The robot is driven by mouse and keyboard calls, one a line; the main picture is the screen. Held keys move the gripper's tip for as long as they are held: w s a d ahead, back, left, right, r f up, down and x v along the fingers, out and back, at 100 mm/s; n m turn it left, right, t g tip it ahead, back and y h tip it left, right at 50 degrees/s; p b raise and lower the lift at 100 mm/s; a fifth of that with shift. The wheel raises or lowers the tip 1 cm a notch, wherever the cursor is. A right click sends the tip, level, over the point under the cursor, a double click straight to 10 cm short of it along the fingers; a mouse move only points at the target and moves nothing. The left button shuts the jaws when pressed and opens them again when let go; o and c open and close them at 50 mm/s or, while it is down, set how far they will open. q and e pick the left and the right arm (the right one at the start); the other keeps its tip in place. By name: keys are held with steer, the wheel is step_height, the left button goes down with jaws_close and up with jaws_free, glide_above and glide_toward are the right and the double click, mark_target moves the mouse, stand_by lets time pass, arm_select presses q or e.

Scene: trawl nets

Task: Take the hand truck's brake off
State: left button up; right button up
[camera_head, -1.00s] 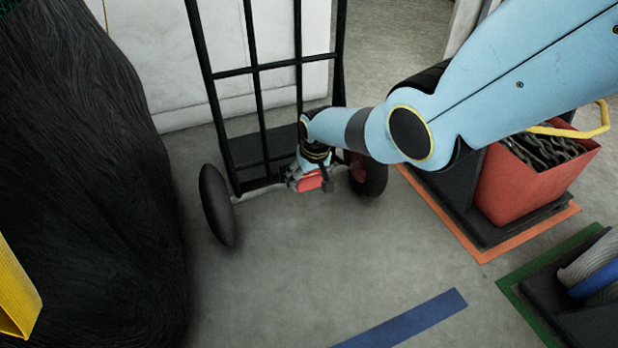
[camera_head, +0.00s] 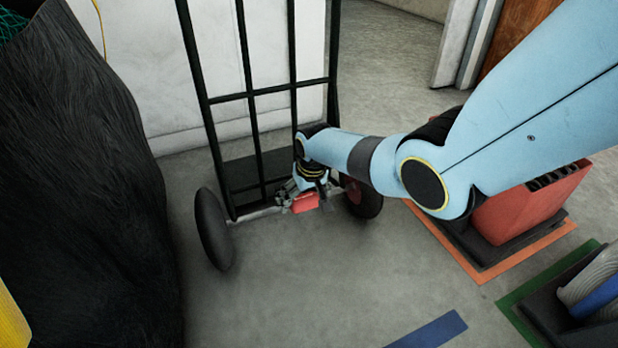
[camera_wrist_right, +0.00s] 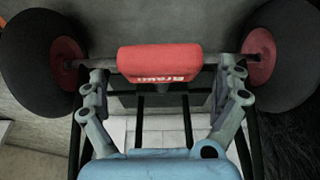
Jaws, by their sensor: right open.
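The black hand truck (camera_head: 268,90) stands upright against a pale wall, with two dark wheels joined by a grey axle. A red brake pedal (camera_head: 305,203) sits at the axle, between the wheels. In the right wrist view the red pedal (camera_wrist_right: 160,62) carries white lettering and lies between my spread fingers. My right gripper (camera_head: 296,190) is open at the pedal; it also shows in the right wrist view (camera_wrist_right: 162,85). I cannot tell whether the fingers touch the pedal. My left gripper is not in view.
A large black fibrous mass (camera_head: 75,190) fills the left side. A red bin (camera_head: 530,205) stands on the right inside an orange floor outline. A dark base (camera_head: 550,300) with a green outline lies at the lower right. The floor in front of the truck is clear.

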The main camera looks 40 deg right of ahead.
steer(key=v, duration=1)
